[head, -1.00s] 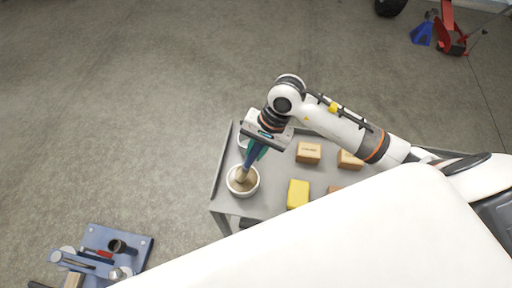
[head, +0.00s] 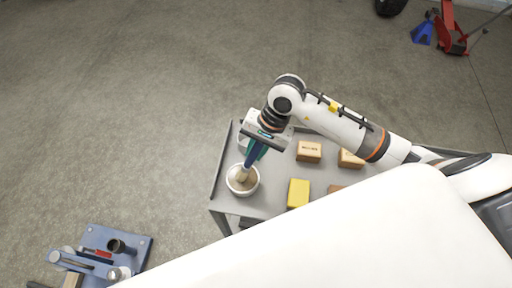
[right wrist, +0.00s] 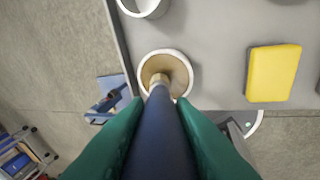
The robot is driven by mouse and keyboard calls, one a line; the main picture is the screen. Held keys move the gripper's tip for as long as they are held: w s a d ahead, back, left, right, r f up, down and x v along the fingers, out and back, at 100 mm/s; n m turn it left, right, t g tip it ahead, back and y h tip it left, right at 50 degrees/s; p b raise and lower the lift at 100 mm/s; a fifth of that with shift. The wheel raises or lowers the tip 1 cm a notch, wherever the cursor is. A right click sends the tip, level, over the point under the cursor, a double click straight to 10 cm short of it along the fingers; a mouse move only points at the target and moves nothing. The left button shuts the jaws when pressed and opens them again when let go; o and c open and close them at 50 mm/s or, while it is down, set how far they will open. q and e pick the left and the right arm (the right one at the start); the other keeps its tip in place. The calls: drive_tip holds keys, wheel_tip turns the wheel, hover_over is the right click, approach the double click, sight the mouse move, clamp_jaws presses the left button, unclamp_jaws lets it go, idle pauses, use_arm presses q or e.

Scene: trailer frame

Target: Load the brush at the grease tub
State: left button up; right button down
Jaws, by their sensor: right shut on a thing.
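The grease tub (head: 256,187) is a white round bowl with tan grease in it, at the left end of a grey cart top. The brush (head: 252,157) has a dark blue handle and a pale tan head. My right gripper (head: 259,146) is shut on the brush handle above the tub. In the right wrist view the brush (right wrist: 160,130) runs between the green fingers (right wrist: 160,140), and its tip reaches into the tub (right wrist: 143,66) opening. How deep the tip sits in the grease I cannot tell. My left gripper is not in view.
The grey cart (head: 277,188) also holds a yellow block (head: 298,193), small cardboard boxes (head: 309,151) and a second white container (right wrist: 143,4) behind the tub. A blue fixture (head: 133,246) stands at lower left. A large white surface of mine covers the lower right.

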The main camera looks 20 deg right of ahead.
drive_tip(key=shift+s+f+b, duration=0.1)
drive_tip(key=shift+b, duration=0.3)
idle(1.4)
drive_tip(key=shift+r+p, duration=1.65)
drive_tip(key=shift+r, duration=1.9)
